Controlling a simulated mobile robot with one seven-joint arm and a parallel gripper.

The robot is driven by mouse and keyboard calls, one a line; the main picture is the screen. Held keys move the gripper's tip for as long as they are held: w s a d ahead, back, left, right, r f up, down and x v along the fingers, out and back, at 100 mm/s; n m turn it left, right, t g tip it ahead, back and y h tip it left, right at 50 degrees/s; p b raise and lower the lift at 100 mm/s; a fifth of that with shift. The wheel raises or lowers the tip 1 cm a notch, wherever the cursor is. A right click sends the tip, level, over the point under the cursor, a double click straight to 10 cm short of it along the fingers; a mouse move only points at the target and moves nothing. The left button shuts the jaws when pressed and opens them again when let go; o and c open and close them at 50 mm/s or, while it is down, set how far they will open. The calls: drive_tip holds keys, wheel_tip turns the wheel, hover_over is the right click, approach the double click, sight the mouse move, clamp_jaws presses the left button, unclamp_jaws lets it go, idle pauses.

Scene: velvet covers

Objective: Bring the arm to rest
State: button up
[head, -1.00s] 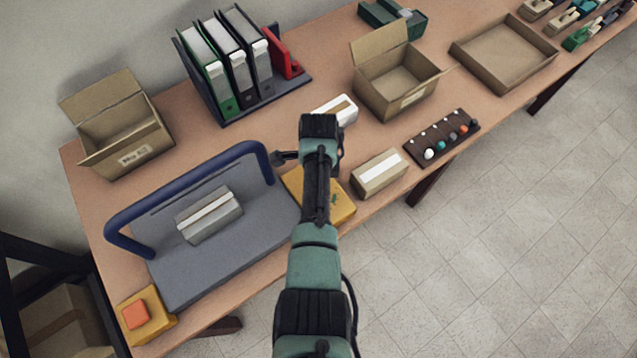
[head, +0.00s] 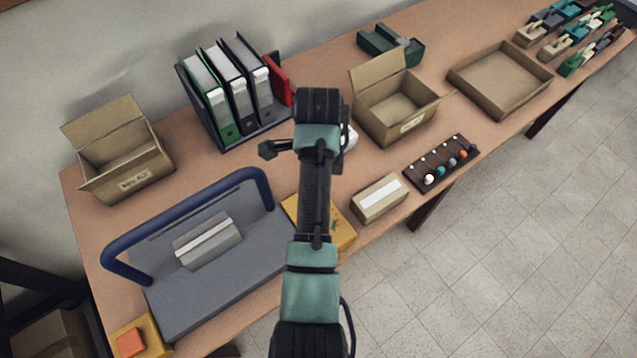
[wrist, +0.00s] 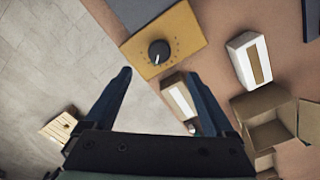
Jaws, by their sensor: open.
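My arm (head: 316,195) reaches up over the middle of the table in the head view, with its wrist end above the table near the binders. My gripper (wrist: 158,75) shows in the wrist view with its two dark fingers spread wide and nothing between them. Past the fingers lie a yellow box with a black knob (wrist: 160,52) and a tan box with a white label (wrist: 180,100), both lower than the fingers. In the head view the fingers are mostly hidden by my own arm.
The wooden table (head: 395,165) carries a blue-handled grey press (head: 225,285), binders (head: 230,90), open cardboard boxes (head: 120,160) (head: 395,105), a shallow tray (head: 500,80) and a dark rack of knobs (head: 440,163). Clear floor (head: 520,240) lies to the right.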

drive_tip(key=shift+r, duration=0.6)
drive_tip(key=shift+w, duration=0.1)
